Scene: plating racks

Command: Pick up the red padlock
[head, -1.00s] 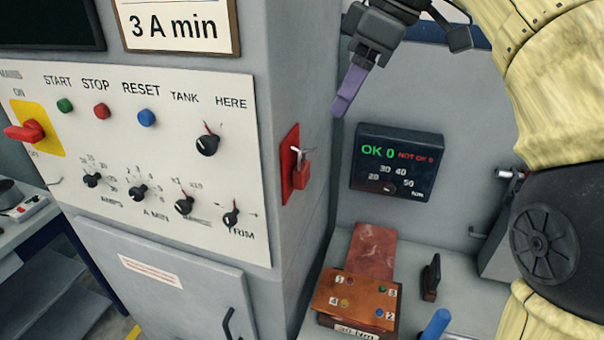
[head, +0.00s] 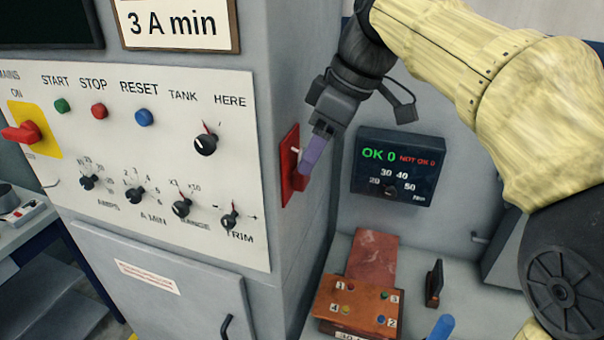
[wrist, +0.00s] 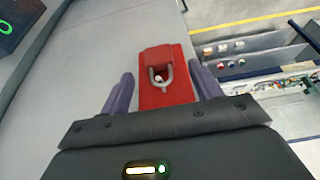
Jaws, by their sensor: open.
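The red padlock (wrist: 160,54) hangs by its metal shackle on a red plate (wrist: 170,98) fixed to the side of the grey cabinet. In the head view the red plate (head: 288,150) shows, and my gripper covers much of the padlock. My gripper (head: 306,172) is at the plate, its purple fingers pointing down toward the padlock. In the wrist view my gripper (wrist: 165,88) is open, with one purple finger on each side of the plate and the padlock between and just beyond the fingertips. I cannot tell whether the fingers touch anything.
The grey cabinet's control panel (head: 130,150) with knobs and buttons is left of the plate. A black display box (head: 398,168) is on the wall to the right. Below it a bench holds a brown block (head: 355,305) with coloured dots and a blue handle (head: 440,328).

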